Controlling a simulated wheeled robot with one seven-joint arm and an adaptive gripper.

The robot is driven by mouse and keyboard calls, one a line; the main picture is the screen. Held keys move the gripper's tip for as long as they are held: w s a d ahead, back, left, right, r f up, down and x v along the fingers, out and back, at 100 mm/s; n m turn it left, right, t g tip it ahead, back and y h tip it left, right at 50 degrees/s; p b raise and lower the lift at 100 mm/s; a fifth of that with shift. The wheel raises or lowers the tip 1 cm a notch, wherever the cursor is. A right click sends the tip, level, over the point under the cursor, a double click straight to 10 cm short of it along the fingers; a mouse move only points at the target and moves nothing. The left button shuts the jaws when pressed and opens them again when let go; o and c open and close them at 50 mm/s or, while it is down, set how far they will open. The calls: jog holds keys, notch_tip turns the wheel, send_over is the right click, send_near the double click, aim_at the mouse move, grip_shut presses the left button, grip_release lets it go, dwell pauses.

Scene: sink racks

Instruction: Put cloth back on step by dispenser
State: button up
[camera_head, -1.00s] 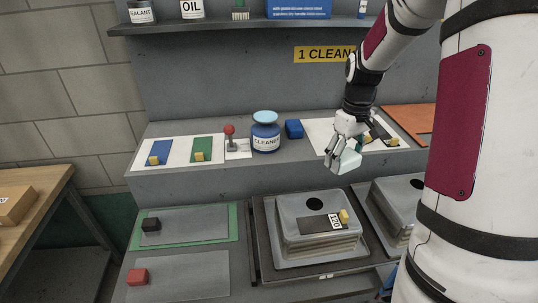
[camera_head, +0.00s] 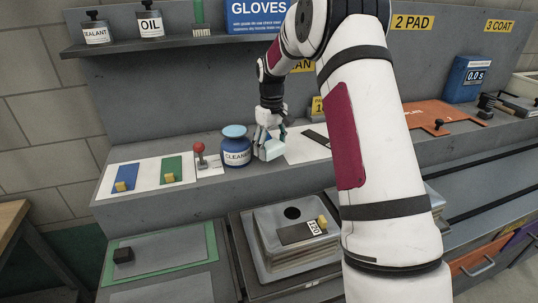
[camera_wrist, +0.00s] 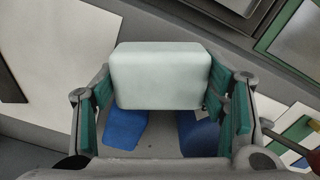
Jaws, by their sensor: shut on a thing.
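A pale whitish-green block, which I take for the cloth (camera_wrist: 160,77), is held between the green pads of my gripper (camera_wrist: 163,95). In the head view my gripper (camera_head: 268,138) points down just right of the blue dispenser jar (camera_head: 236,151), labelled CLEANER, with a light-blue lid. The cloth (camera_head: 272,150) hangs at the fingertips over the grey step (camera_head: 262,177); I cannot tell whether it touches the step. In the wrist view a blue block (camera_wrist: 125,128) lies below the cloth; in the head view my gripper mostly hides it.
A red-knobbed lever (camera_head: 199,149) and a white board (camera_head: 150,179) with blue and green panels stand left of the jar. A white sheet (camera_head: 305,150) lies right of my gripper. Stacked grey plates (camera_head: 290,254) sit below the step. A shelf (camera_head: 170,43) overhangs behind.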

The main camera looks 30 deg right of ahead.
jog(key=shift+w+a, duration=0.15)
jog(key=shift+w, duration=0.35)
notch_tip(320, 180, down, 3)
jog(key=shift+s+r+p, duration=0.15)
jog(key=shift+p, duration=0.25)
jog(key=shift+f, duration=0.45)
jog(key=shift+f, duration=0.15)
jog(key=o, duration=1.1)
